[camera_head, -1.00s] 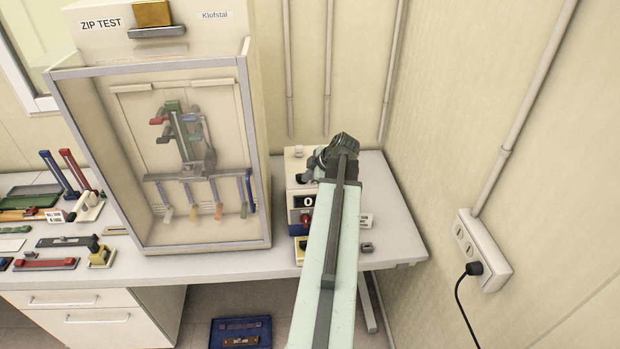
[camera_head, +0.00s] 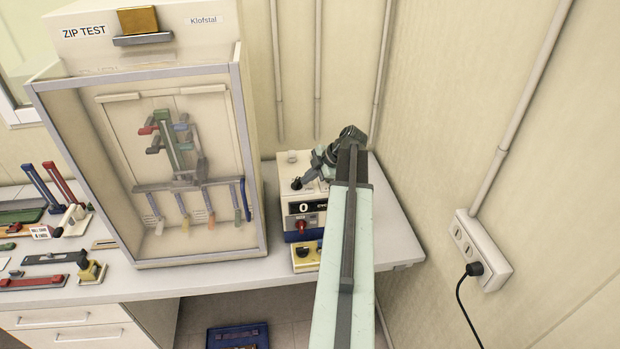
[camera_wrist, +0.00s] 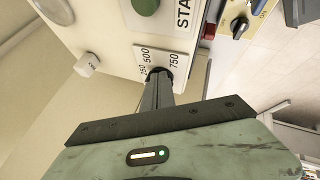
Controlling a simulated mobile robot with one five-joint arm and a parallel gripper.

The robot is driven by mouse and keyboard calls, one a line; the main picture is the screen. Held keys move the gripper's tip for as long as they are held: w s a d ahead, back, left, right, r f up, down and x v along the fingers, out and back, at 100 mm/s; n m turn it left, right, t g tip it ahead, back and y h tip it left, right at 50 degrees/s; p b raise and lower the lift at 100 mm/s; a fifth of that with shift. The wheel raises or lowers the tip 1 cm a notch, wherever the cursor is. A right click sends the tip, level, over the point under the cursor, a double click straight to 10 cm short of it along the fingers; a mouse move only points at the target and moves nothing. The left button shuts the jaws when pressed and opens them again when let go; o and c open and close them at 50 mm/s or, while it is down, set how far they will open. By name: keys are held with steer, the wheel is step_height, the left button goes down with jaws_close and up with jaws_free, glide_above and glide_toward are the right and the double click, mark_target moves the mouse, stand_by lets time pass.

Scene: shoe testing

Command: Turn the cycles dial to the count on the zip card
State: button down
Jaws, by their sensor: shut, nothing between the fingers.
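The cycles dial (camera_wrist: 157,71) is a dark round knob on a cream panel in the wrist view. The numbers 250, 500 and 750 are printed around it. My gripper (camera_wrist: 160,80) is shut and empty, with its fingertips at the dial; I cannot tell whether they touch it. The dial's pointer is hidden. In the head view my gripper (camera_head: 311,177) is over the cream control box (camera_head: 290,171), whose counter display (camera_head: 304,207) shows 0.
The glass-fronted zip test cabinet (camera_head: 232,165) stands close left of the control box. A red knob (camera_head: 301,226) sits below the display. A wall with a socket (camera_head: 484,250) is at right.

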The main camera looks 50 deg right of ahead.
steer(key=shift+w+a, duration=0.1)
steer(key=shift+a, duration=0.2)
steer(key=shift+a+r, duration=0.1)
steer(key=shift+a, duration=0.6)
steer(key=shift+s+d, duration=0.25)
steer(key=shift+s, duration=0.3)
steer(key=s, duration=0.1)
steer(key=s+d, duration=0.1)
steer(key=s+d+r+p, duration=0.1)
steer(key=s, duration=0.1)
steer(key=s+d+r+p, duration=0.2)
steer(key=d+r+p, duration=0.2)
steer(key=r+p, duration=0.3)
steer(key=shift+s+d, duration=0.25)
steer(key=shift+s, duration=0.05)
